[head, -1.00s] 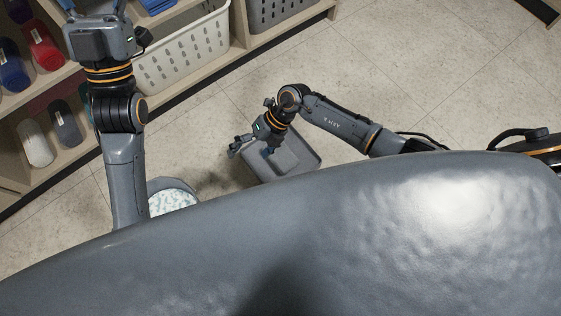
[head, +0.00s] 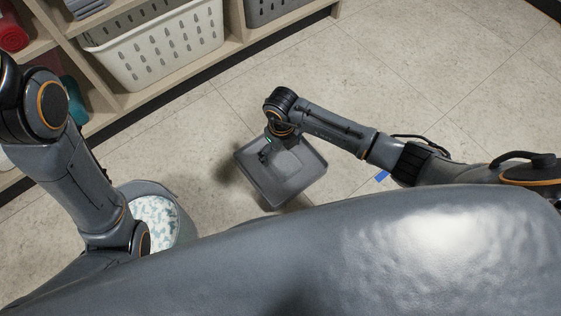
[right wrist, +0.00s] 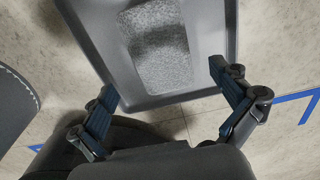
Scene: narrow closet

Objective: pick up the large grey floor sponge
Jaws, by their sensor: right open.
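The large grey floor sponge (right wrist: 160,50) shows in the right wrist view as a speckled grey block lying in a shallow grey tray (right wrist: 226,25). In the head view the tray (head: 312,163) sits on the floor, and I cannot make the sponge out clearly there. My right gripper (head: 265,154) is over the tray's far left part. In the right wrist view the right gripper (right wrist: 163,82) has its two fingers wide apart, one toward each side of the sponge, with nothing between them held. My left arm is at the left, its gripper out of the picture.
A round grey bucket (head: 181,221) with white-and-teal contents stands near my left arm. A shelf unit (head: 150,92) with a white basket (head: 160,50) runs along the upper left. Blue floor marking (head: 382,176) lies right of the tray. Floor beyond the tray is clear.

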